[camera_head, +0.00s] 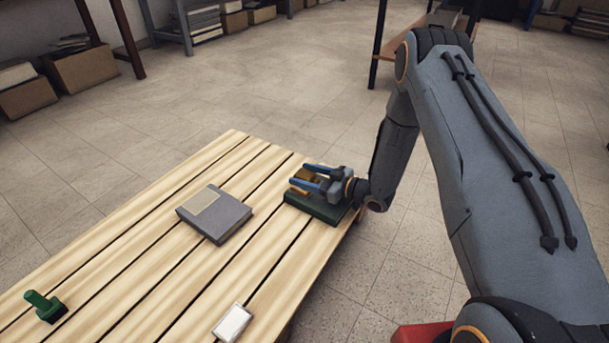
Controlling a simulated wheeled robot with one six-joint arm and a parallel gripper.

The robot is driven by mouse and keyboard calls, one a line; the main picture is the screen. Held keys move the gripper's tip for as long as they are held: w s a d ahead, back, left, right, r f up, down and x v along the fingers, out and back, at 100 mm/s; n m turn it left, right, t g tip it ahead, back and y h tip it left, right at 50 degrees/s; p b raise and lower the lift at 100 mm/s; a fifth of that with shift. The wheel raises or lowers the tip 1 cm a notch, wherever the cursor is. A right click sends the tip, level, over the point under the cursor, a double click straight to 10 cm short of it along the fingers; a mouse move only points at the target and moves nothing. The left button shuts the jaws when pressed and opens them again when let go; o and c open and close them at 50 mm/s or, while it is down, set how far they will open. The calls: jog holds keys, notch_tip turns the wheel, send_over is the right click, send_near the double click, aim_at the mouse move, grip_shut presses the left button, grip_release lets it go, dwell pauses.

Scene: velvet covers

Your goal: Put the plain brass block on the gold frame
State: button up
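My gripper (300,177) is at the right end of the slatted table, low over a dark green book-like cover (325,210). Its two blue fingers are apart, with a brass-coloured piece (304,175) between them. Some gold also shows below the nearer finger; I cannot tell whether it is the same block or part of the cover. Whether the fingers press on the piece is too small to tell. A grey cover (232,222) lies left of my gripper, with a pale gold rectangle (202,203) on its top. No separate block shows on that rectangle.
The slatted wooden table (150,265) has bare room around the grey cover. A small white block (232,322) lies at the front edge. Shelves and boxes (80,68) stand far back.

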jog(key=shift+d+r, duration=0.15)
jog(key=shift+r, duration=0.1)
jog(key=p+v, duration=0.5)
jog(key=v, duration=0.6)
jog(key=shift+s+d, duration=0.15)
jog(key=shift+d, duration=0.05)
jog(key=w+a+r+h, duration=0.3)
jog(key=w+a+r, duration=0.1)
jog(key=w+r, duration=0.1)
notch_tip(320, 180, up, 15)
jog(key=m+g+h, duration=0.1)
jog(key=m+h, duration=0.1)
jog(key=h, duration=0.4)
send_over(309, 175)
jog(key=s+a, duration=0.2)
jog(key=s, duration=0.2)
jog(key=s+a+r+g+h, duration=0.1)
jog(key=s+r, duration=0.3)
jog(key=s, duration=1)
jog(key=s+a+r+m+g+h, duration=0.1)
jog(key=s+r+g, duration=0.3)
jog(key=s, duration=1)
jog(key=s+a+r+m+g, duration=0.1)
jog(key=s+r+g, duration=0.2)
jog(key=s, duration=1)
notch_tip(309, 175, up, 2)
jog(key=shift+s+a+r+h, duration=0.1)
jog(key=shift+s+a+h, duration=0.2)
jog(key=shift+s+h, duration=0.1)
